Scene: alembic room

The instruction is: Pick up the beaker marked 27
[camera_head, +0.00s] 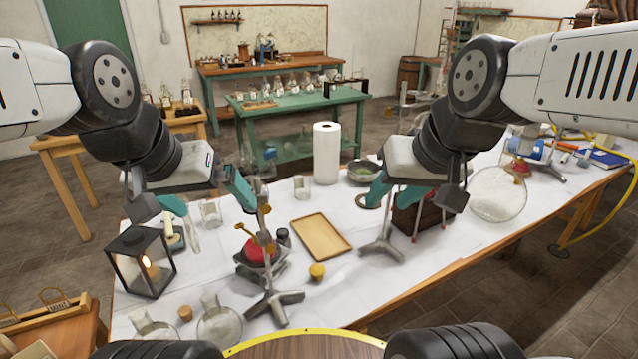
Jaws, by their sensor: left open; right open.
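No number is readable on any glass, so I cannot tell which beaker is marked 27. One small clear beaker (302,188) stands upright on the white-covered table (345,215), left of the paper towel roll. Another small clear glass beaker (210,214) stands nearer, just below my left gripper (207,200) in the picture. That gripper is open, with its teal fingertips on either side of this beaker in the view; I cannot tell its height above it. My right gripper (413,192) is open over the right part of the table, near a dark wooden box (410,216). Neither holds anything.
A black lantern (142,262), a metal stand (270,296) with a red item, a wooden tray (321,237) and flasks (218,322) crowd the near table. The paper towel roll (327,153) stands behind. A large round glass (497,194) lies right.

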